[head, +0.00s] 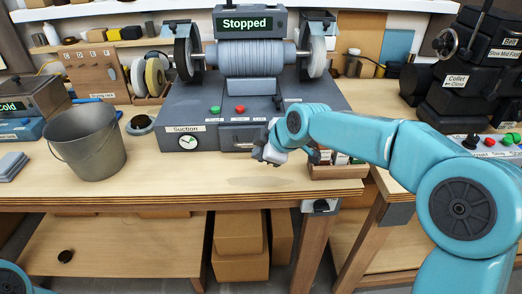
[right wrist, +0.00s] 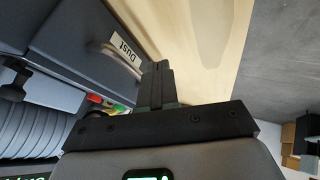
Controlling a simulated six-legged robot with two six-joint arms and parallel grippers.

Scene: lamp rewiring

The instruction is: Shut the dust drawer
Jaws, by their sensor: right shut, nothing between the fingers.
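The dust drawer (head: 240,134) is in the front of the grey grinder base, right of the Suction dial. In the right wrist view its grey front (right wrist: 85,28) shows with a bar handle (right wrist: 108,54) and a "Dust" label (right wrist: 127,50). I cannot tell whether it stands out from the base. My right gripper (head: 262,156) is in front of the drawer's right part and hides some of it. In the right wrist view the gripper (right wrist: 158,68) is shut and empty, its fingertips close beside the label; contact cannot be told. My left gripper is out of view.
The grinder's display (head: 245,23) reads Stopped. A metal bucket (head: 88,145) stands left of the base. A small wooden tray (head: 338,171) sits right of my gripper. The bench top (head: 200,180) in front of the drawer is clear up to its front edge.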

